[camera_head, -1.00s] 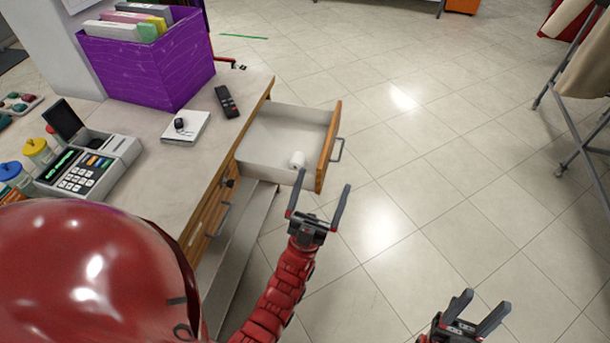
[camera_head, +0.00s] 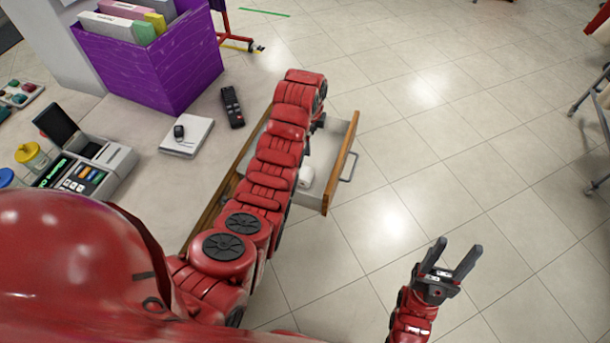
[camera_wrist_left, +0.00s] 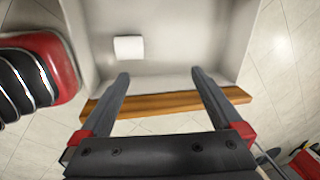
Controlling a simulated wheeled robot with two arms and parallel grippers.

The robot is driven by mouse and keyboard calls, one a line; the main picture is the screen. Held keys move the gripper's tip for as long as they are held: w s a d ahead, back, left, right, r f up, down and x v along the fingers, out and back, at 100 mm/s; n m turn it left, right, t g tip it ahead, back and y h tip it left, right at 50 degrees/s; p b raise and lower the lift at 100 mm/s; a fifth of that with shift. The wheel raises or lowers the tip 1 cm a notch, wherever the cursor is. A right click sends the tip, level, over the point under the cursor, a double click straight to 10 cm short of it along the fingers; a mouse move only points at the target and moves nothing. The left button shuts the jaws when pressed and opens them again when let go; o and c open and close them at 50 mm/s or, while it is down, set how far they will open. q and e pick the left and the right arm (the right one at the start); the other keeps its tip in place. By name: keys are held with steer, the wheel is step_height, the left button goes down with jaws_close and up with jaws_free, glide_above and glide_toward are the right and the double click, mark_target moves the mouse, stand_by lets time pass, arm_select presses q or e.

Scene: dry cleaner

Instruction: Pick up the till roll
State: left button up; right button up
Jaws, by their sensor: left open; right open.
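The till roll (camera_head: 305,177) is a small white roll lying in the open drawer (camera_head: 335,137), partly hidden by my left arm in the head view. In the left wrist view the till roll (camera_wrist_left: 128,47) lies on the drawer floor, just beyond the left-hand fingertip and apart from it. My left gripper (camera_wrist_left: 160,73) is open and empty, with its fingers reaching across the drawer's wooden front (camera_wrist_left: 165,104). In the head view my left gripper is mostly hidden behind its own arm. My right gripper (camera_head: 458,258) is open and empty over the floor, away from the drawer.
A rack stands at the far right.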

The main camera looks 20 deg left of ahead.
arm_select(q)
steer(key=s+r+g, duration=0.2)
steer(key=s, duration=0.1)
steer(key=m+b, duration=0.1)
steer(key=b, duration=0.1)
glide_above(307, 173)
steer(key=f, duration=1)
steer(key=shift+d+f, duration=0.2)
steer(key=shift+f, duration=0.1)
steer(key=shift+f+p, duration=0.3)
steer(key=shift+f, duration=0.55)
steer(key=shift+s+a+f, duration=0.15)
steer(key=shift+f, duration=0.6)
steer(key=shift+a+f, duration=0.1)
steer(key=shift+f, duration=0.6)
step_height(307, 173, down, 2)
steer(key=shift+f+b, duration=0.15)
steer(key=shift+b, duration=0.55)
